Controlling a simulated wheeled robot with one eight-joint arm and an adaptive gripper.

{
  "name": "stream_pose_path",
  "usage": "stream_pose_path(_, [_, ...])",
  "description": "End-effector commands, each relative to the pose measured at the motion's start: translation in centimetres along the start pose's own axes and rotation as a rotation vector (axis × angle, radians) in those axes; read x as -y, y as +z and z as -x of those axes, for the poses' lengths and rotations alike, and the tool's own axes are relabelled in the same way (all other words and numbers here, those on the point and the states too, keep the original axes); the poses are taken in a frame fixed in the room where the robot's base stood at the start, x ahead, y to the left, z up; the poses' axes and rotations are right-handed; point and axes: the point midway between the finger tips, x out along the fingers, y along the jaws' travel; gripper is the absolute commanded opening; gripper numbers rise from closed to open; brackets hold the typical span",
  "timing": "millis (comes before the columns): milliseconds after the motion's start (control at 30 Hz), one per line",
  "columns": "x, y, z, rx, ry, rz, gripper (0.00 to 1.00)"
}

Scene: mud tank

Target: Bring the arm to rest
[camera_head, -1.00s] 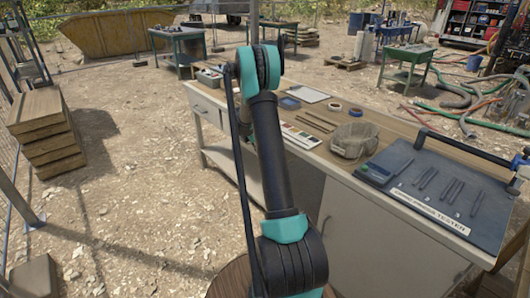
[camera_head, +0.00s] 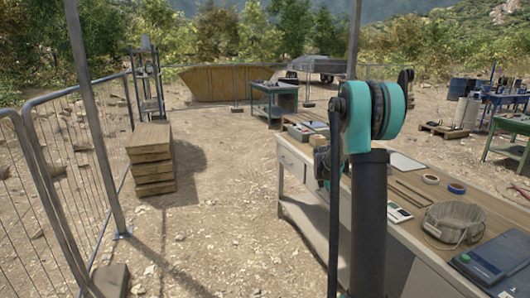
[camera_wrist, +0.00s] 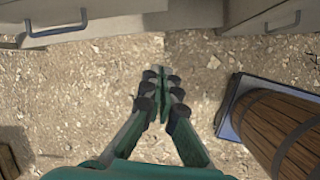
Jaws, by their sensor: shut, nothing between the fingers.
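My gripper (camera_wrist: 155,75) is in the wrist view, its green fingers together and empty. It points down over bare gravel, in front of grey drawers (camera_wrist: 85,25) of the workbench. In the head view my arm stands upright right of centre, with a teal and black joint at its top. The gripper is not clearly visible there, as the arm hides that area. The workbench (camera_head: 305,212) runs behind and to the right of the arm.
A wooden barrel (camera_wrist: 285,130) stands close right of my gripper in the wrist view. In the head view, stacked wooden planks (camera_head: 150,160) and a metal fence (camera_head: 60,170) are at left. A yellow skip (camera_head: 218,86) lies beyond. Open gravel lies between planks and bench.

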Motion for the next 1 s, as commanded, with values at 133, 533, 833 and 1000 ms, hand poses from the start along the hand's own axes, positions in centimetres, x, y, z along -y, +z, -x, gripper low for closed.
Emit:
stream_pose_path(133, [4.9, -1.8, 3.2, -0.047, 0.03, -0.238, 0.0])
stream_pose_path(533, [19.1, -7.0, 8.1, -0.209, 0.044, -0.902, 0.0])
stream_pose_path(833, [30.1, -10.9, 8.4, -0.339, -0.017, -1.38, 0.0])
stream_pose_path(1000, [33.9, -12.3, 8.0, -0.385, -0.055, -1.556, 0.0])
